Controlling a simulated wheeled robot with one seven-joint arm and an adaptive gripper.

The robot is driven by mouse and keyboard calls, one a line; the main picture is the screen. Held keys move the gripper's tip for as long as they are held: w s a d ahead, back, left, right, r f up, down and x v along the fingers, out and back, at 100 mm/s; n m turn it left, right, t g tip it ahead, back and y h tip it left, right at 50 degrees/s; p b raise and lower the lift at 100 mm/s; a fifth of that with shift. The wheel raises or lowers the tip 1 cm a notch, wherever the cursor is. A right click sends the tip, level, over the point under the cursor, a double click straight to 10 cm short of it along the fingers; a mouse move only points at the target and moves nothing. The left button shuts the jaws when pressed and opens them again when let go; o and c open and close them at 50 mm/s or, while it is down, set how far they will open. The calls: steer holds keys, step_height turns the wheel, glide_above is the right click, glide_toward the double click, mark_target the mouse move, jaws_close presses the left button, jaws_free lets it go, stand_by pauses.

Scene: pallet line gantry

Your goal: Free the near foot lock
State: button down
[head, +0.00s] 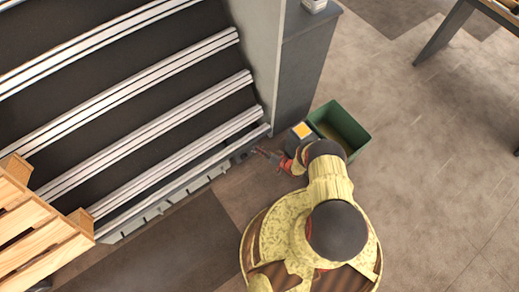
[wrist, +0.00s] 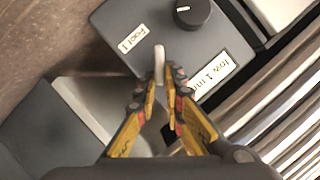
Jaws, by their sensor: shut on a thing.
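In the wrist view a dark grey box (wrist: 125,22) carries a white label (wrist: 132,38) that seems to read "Foot 1". A pale lever (wrist: 159,54) stands out from the box. My gripper (wrist: 164,82), with yellow and dark fingers, is shut on this lever from below in the picture. The lever's lower part is hidden between the fingers. In the head view my gripper (head: 264,153) is low at the right end of the line's near edge; the lever is too small to make out there.
The box also has a black round knob (wrist: 188,13) and a second, partly hidden label (wrist: 212,80). Metal rollers (wrist: 285,110) lie to the right. A wooden pallet (head: 35,240) is at left. Floor is clear at right.

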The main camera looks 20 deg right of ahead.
steer(key=shift+d+f+m, duration=0.1)
steer(key=shift+m, duration=0.2)
stand_by(0.4)
steer(key=c, duration=1.9)
jaws_free()
steer(key=v, duration=1.2)
steer(key=shift+d+f, duration=0.15)
steer(key=shift+w, duration=0.1)
